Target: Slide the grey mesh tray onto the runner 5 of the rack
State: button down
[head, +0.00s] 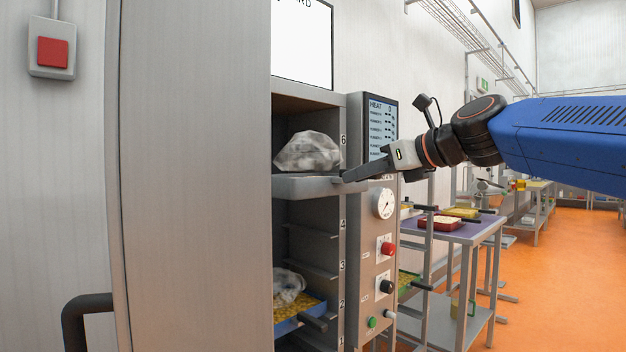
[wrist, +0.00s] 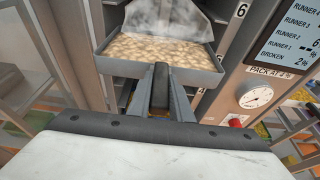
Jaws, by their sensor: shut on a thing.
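My gripper (head: 352,177) is shut on the handle of the grey tray (head: 300,187). In the head view the tray is level at the rack (head: 346,235), below the number 6 and above the number 4, partly within the opening. A mottled grey-white mass (head: 307,152) rises over the tray. I cannot tell whether the tray's edges rest on the runners.
A blue tray (head: 300,316) with yellowish contents sits low in the rack, near number 2. A cabinet door or panel (head: 190,170) stands at left. A control column with a gauge (head: 383,203) stands right of the opening. A side table (head: 450,232) holds other trays.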

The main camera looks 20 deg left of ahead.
jog(key=s+d, duration=0.3)
jog(key=d, duration=0.4)
dwell(0.3)
